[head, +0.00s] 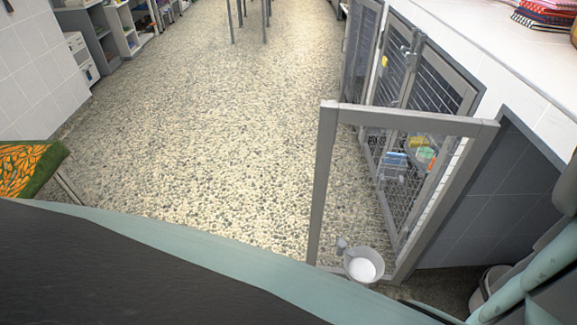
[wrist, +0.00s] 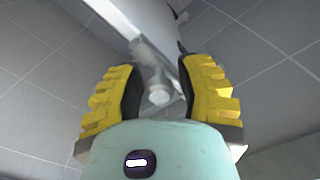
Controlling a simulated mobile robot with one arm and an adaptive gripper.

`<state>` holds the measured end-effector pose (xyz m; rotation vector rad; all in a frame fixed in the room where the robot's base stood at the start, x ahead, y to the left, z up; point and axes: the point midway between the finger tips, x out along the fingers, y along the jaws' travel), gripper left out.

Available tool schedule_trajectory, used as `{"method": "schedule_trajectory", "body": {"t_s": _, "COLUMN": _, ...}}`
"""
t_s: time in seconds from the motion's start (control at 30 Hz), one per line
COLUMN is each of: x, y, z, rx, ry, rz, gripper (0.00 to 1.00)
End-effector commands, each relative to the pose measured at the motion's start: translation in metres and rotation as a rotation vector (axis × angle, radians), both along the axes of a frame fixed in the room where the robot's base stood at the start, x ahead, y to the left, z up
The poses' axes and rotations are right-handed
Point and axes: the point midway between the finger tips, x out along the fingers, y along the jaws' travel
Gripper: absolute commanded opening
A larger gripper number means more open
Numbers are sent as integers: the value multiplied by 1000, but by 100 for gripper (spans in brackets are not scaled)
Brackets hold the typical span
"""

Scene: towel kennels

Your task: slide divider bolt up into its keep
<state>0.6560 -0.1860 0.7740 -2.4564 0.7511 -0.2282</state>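In the wrist view, a pale round knob (wrist: 159,97) on a short stem, which looks like the divider bolt's handle, shows beside a light metal bar (wrist: 124,25) running diagonally. My gripper (wrist: 160,75) has yellow ridged fingers with dark inner pads. The fingers stand apart on either side of the knob, with visible gaps, so it is open and holds nothing. I cannot make out the bolt's rod or its keep in this blurred view. My gripper is outside the head view.
In the head view, a mesh kennel door (head: 402,122) stands out over the pebbled floor (head: 220,130), with a white-filled bowl (head: 362,266) at its lower corner. More barred kennels (head: 432,80) line the right under a white counter (head: 500,40). The middle floor is clear.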

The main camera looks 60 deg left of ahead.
Motion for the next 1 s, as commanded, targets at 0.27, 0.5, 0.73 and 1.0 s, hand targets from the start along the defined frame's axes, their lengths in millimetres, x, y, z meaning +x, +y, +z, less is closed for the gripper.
{"method": "schedule_trajectory", "body": {"t_s": 0.27, "x": 0, "y": 1, "z": 0, "rx": 0, "ry": 0, "rz": 1, "gripper": 5}}
{"method": "schedule_trajectory", "body": {"t_s": 0.5, "x": 0, "y": 0, "z": 0, "rx": 0, "ry": 0, "rz": 1, "gripper": 0}}
{"method": "schedule_trajectory", "body": {"t_s": 0.73, "x": 0, "y": 0, "z": 0, "rx": -1, "ry": 1, "rz": 0, "gripper": 0}}
{"method": "schedule_trajectory", "body": {"t_s": 1.0, "x": -1, "y": 0, "z": 10, "rx": 0, "ry": 0, "rz": -1, "gripper": 0}}
